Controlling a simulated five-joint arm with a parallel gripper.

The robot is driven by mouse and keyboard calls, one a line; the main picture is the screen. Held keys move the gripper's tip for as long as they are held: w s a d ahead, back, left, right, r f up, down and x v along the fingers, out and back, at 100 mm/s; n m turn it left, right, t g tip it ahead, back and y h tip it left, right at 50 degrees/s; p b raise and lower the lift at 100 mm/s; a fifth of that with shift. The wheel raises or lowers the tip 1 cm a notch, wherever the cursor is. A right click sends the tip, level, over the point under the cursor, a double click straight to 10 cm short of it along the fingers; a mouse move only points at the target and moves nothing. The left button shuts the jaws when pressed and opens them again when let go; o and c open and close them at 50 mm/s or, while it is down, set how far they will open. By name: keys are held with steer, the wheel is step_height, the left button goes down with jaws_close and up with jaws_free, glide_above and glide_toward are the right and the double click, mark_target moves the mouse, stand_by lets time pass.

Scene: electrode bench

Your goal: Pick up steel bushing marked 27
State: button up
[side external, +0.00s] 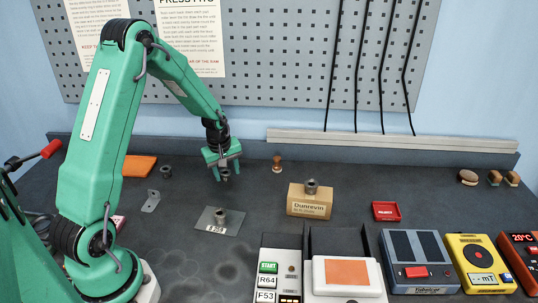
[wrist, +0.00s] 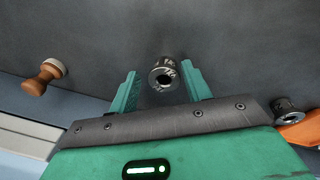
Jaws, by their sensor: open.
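My gripper (side external: 226,170) is open, pointing down over the dark bench in the side view. In the wrist view its two green fingers (wrist: 162,78) stand on either side of a grey steel bushing (wrist: 163,71), with gaps showing. The bushing's pale marks are too small to read surely as 27. In the side view this bushing (side external: 226,177) is partly hidden by the fingers. The one near the pad also shows in the wrist view (wrist: 287,109).
A wooden-handled stamp (side external: 277,163) stands to the right of my gripper. An orange pad (side external: 138,165) and a metal bracket (side external: 151,201) lie left. Bench around the gripper is mostly clear.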

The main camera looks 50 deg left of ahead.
mark_target(229, 171)
stand_by(0.4)
steer(key=c, duration=0.9)
steer(key=shift+o, duration=0.2)
steer(key=shift+r, duration=0.2)
steer(key=shift+r, duration=0.5)
steer(key=r, duration=0.3)
steer(key=shift+d+r, duration=0.1)
steer(key=shift+d, duration=0.1)
steer(key=s+d+r, duration=0.1)
steer(key=d+r, duration=0.5)
steer(key=d, duration=0.5)
steer(key=shift+r+h, duration=0.25)
steer(key=shift+h, duration=0.05)
steer(key=shift+d, duration=0.1)
